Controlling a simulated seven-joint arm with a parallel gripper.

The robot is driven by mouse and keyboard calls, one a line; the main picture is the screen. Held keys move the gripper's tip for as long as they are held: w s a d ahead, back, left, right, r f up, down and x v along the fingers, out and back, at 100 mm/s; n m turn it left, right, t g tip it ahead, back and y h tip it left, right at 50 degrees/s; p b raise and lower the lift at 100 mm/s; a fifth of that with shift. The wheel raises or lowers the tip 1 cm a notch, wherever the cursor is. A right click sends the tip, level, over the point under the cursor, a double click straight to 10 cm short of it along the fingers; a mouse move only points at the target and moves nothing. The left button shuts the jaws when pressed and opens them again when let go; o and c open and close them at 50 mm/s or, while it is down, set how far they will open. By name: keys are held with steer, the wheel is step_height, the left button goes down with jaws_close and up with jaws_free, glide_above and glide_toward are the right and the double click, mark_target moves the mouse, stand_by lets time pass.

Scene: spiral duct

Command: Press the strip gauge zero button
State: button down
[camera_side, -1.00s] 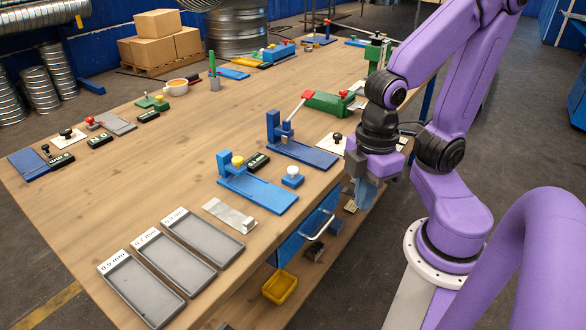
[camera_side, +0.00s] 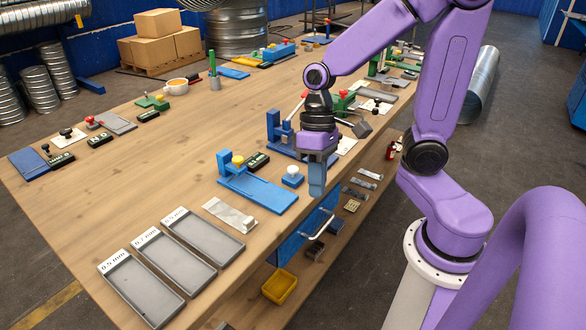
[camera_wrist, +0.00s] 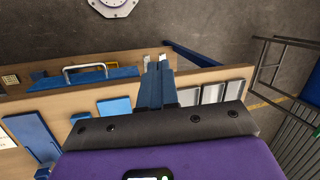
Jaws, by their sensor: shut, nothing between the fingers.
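A blue gauge stand (camera_side: 258,192) with a yellow knob (camera_side: 238,160) and a long flat base stands near the table's front edge. A black readout box (camera_side: 258,161) lies beside it. A small blue block with a white round button (camera_side: 292,171) sits just right of the stand; I cannot tell for certain which button is the zero button. My gripper (camera_side: 316,192) is shut and empty, pointing down, to the right of the white button and apart from it. It also shows in the wrist view (camera_wrist: 158,64), over the table's edge; the white button cannot be made out there.
A second blue stand (camera_side: 305,153) with a red-tipped lever is close behind my gripper. A metal strip (camera_side: 230,214) and several grey trays (camera_side: 175,257) lie to the left. A drawer handle (camera_side: 318,226) juts out below the table edge. Bare tabletop (camera_side: 130,190) lies left.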

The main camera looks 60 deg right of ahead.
steer(key=w+d+m+t+y, duration=0.1)
steer(key=w+d+m+y, duration=0.1)
steer(key=w+m, duration=0.45)
steer(key=m+t, duration=0.8)
steer(key=m, duration=0.6)
glide_above(297, 168)
steer(key=shift+f+y, duration=0.4)
steer(key=shift+f, duration=0.35)
steer(key=shift+f, duration=4.45)
steer(key=shift+f, duration=0.1)
steer(key=shift+f, duration=0.3)
